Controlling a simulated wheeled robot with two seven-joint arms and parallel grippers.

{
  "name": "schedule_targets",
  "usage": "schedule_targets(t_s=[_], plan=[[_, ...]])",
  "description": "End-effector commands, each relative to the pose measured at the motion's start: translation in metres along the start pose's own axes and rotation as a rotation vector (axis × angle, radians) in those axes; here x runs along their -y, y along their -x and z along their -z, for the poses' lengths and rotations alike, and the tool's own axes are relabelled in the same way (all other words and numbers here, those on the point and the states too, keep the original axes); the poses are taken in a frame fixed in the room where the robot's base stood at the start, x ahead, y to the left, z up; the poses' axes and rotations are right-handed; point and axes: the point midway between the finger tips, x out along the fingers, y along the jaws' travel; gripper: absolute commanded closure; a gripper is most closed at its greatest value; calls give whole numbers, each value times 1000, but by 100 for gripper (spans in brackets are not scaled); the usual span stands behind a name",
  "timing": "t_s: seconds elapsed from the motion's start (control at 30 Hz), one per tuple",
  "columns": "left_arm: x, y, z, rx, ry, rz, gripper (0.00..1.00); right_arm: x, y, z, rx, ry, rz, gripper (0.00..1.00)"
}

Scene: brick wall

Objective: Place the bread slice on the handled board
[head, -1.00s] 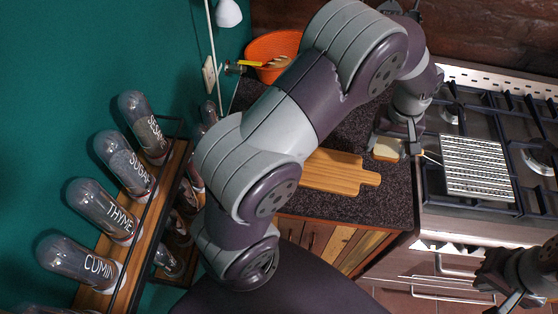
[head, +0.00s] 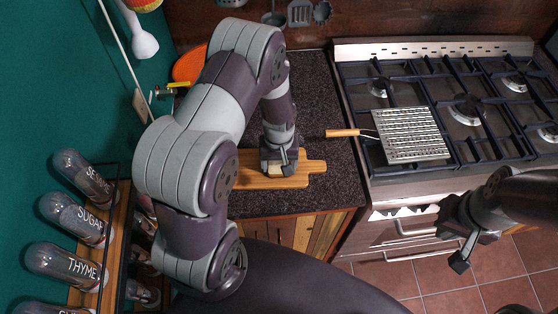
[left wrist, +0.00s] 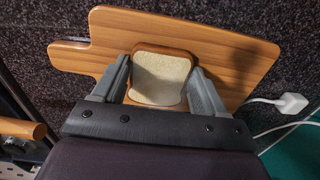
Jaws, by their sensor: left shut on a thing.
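The handled board (head: 306,170) is light wood and lies on the dark counter, its handle pointing right. In the left wrist view, the board (left wrist: 235,58) fills the area behind the bread. The bread slice (left wrist: 160,78), pale with a brown crust, is between the fingers of my left gripper (left wrist: 160,85). My left gripper (head: 279,167) is shut on it over the board in the head view, hiding most of the slice. Whether the slice touches the board cannot be told. My right gripper (head: 472,250) hangs in front of the stove, away from the board; its opening is unclear.
A grill pan (head: 412,135) sits on the stove (head: 385,180), its wooden handle (head: 342,133) reaching over the counter. An orange bowl (head: 188,65) stands at the back left, partly hidden by my arm. A spice rack (head: 108,225) is at left. Counter behind the board looks clear.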

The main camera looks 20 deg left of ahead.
Motion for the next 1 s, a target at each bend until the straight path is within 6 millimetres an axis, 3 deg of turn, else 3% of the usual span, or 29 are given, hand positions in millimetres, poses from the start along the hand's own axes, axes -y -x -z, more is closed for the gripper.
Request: schedule_targets(t_s=[0.2,0.23,0.3,0.7,1.0], plan=[[0,-4,0,1,0,0,61,0,-3,0,0,0,0,100],[0,-3,0,1,0,0,21,0,-3,0,0,0,0,100],[0,-3,0,1,0,0,2,0,-2,0,0,0,0,100],[0,6,0,0,0,0,2,0,-2,0,0,0,0,100],[-1,73,1,-5,0,-2,2,0,-15,-2,0,0,0,100]])
